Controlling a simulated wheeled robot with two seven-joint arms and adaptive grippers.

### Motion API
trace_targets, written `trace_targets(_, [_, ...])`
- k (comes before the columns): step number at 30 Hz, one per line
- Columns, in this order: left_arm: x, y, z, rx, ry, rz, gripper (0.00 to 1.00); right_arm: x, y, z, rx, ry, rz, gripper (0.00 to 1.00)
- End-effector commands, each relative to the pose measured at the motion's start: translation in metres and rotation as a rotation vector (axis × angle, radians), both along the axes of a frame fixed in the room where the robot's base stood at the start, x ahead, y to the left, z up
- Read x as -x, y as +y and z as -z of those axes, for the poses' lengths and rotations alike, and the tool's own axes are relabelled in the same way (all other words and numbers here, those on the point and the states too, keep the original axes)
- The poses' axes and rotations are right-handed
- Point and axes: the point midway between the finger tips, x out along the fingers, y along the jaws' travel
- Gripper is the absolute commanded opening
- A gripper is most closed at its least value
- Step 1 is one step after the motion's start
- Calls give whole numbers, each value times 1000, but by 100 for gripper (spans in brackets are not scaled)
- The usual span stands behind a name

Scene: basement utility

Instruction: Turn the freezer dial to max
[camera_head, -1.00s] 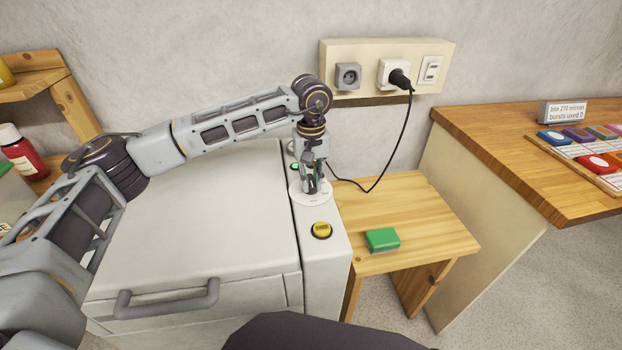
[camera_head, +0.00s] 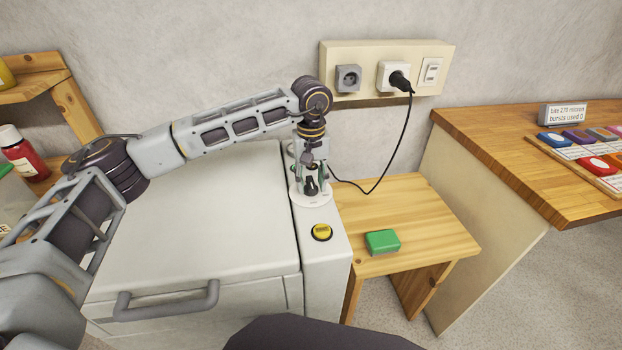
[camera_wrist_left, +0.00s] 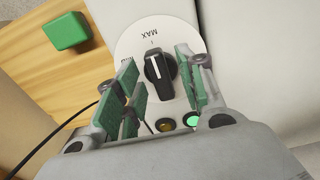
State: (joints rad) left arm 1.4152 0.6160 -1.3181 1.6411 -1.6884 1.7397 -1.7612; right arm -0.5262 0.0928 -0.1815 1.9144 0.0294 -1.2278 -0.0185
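The freezer dial (camera_wrist_left: 160,75) is a black knob with a white pointer line, on a white round plate (camera_wrist_left: 128,42) marked MAX. In the left wrist view its line points roughly toward the MAX side. My left gripper (camera_wrist_left: 157,70) points down over the dial, its green-padded fingers on either side of the knob with gaps visible, so it is open. In the head view the left gripper (camera_head: 311,188) hides most of the dial; the plate's rim (camera_head: 298,199) shows. The freezer (camera_head: 220,225) is white with its lid closed. My right gripper is out of view.
A green block (camera_head: 382,240) rests on the wooden stool (camera_head: 430,230). A black cord (camera_head: 400,135) hangs from the socket.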

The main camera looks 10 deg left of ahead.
Motion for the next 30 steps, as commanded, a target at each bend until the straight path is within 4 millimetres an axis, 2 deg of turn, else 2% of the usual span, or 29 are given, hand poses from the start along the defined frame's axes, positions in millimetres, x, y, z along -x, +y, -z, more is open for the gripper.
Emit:
trace_targets(5, [0, 0, -6, 0, 0, 0, 39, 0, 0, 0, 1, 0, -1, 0])
trace_targets(11, [0, 0, -23, 1, -1, 0, 39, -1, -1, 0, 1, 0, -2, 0])
trace_targets(24, [-1, 0, -88, 1, -3, 0, 39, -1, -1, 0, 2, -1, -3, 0])
trace_targets(30, [-1, 0, -110, 1, -1, 0, 39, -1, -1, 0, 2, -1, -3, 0])
